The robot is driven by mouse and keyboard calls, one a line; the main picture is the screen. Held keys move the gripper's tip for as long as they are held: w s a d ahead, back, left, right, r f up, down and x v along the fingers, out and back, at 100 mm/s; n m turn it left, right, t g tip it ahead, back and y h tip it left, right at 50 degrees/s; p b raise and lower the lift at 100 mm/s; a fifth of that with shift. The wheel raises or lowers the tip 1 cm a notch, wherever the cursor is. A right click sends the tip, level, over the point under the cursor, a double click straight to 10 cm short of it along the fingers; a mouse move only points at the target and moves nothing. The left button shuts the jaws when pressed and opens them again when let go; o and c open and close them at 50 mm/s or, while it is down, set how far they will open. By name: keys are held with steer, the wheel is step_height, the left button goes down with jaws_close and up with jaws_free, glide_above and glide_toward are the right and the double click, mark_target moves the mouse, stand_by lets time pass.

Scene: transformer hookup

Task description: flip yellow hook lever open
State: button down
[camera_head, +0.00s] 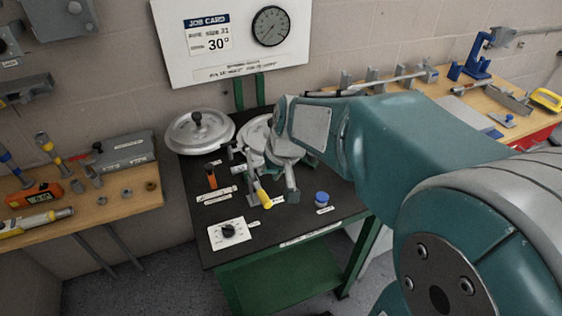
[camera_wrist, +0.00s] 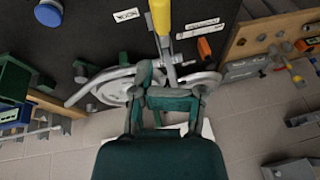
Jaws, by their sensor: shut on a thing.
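The yellow hook lever (camera_head: 262,195) is on the black-topped table, its yellow grip pointing toward the front. In the wrist view its yellow grip (camera_wrist: 161,15) is at the top, with a grey metal shank running down toward my fingers. My gripper (camera_head: 270,172) reaches down over the table at the lever. In the wrist view my gripper (camera_wrist: 166,78) is closed around the lever's metal part, below the yellow grip. My fingers and wrist hide the exact contact and the lever's base.
An orange-handled part (camera_head: 211,180), a blue knob (camera_head: 322,199) and a white dial plate (camera_head: 229,232) sit close by on the table. A round metal lid (camera_head: 200,131) stands behind left. A gauge board (camera_head: 235,40) is on the wall. Wooden benches flank the table.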

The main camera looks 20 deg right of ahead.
steer(key=s+v, duration=0.1)
steer(key=v, duration=0.6)
steer(key=shift+s, duration=0.3)
steer(key=shift+f, duration=0.1)
steer(key=s+a+n+t+h, duration=0.1)
steer(key=s+a+t, duration=0.1)
steer(key=s, duration=1)
steer(key=shift+a+f+h, duration=0.3)
steer(key=shift+a+f, duration=0.1)
